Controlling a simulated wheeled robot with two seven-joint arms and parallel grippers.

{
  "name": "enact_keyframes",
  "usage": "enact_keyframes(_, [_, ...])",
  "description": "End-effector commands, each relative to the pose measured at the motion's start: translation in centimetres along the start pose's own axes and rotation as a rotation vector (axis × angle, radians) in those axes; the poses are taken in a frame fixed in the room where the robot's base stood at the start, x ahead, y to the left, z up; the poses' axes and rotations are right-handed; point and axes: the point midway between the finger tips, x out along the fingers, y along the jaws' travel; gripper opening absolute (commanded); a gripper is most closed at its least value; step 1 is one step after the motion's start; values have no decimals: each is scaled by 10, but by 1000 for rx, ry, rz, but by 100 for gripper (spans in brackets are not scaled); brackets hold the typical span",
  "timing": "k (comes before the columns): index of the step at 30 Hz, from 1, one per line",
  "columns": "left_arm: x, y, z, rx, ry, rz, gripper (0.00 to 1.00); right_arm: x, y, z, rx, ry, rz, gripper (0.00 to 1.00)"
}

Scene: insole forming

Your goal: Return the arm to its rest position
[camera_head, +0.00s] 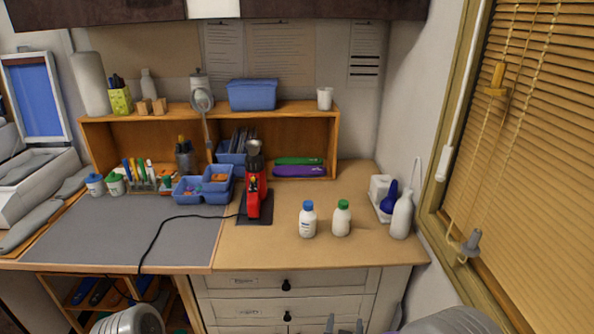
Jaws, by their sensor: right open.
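My right gripper (345,325) shows only as two dark fingertips at the bottom edge of the head view, in front of the drawers. The fingertips stand apart with nothing seen between them. A rounded grey part of my right arm (452,321) shows to the right of it. A rounded grey part of my left arm (130,321) shows at the bottom left. My left gripper is outside the picture. Both arm parts are low, in front of the workbench (330,258), and clear of the things on it.
A red heat tool (253,196) stands upright on the bench, its black cable trailing left across the grey mat (180,240). Two white bottles, blue-capped (308,222) and green-capped (341,220), stand right of it. Drawers (285,285) are shut. A window blind (540,130) is at right.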

Motion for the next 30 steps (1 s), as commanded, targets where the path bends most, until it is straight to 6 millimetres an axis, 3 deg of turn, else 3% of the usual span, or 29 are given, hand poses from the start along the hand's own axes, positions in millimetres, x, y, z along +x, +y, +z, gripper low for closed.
enact_keyframes(5, [0,0,1,0,-3,0,65,13,5,76,18,-254,-72,61])
enact_keyframes(8, [0,0,1,0,-3,0,65,10,10,134,43,-456,-119,61])
enact_keyframes(12, [0,0,1,0,-2,0,65,-23,20,227,111,-823,-194,61])
enact_keyframes(15, [0,0,1,0,-2,0,65,-57,26,273,160,-1046,-237,61])
enact_keyframes(18, [0,0,1,0,-2,0,65,-86,29,299,196,-1203,-269,61])
enact_keyframes(21, [0,0,1,0,-2,0,65,-103,31,311,215,-1290,-289,61])
enact_keyframes(30, [0,0,1,0,-2,0,65,-109,31,314,219,-1318,-296,61])
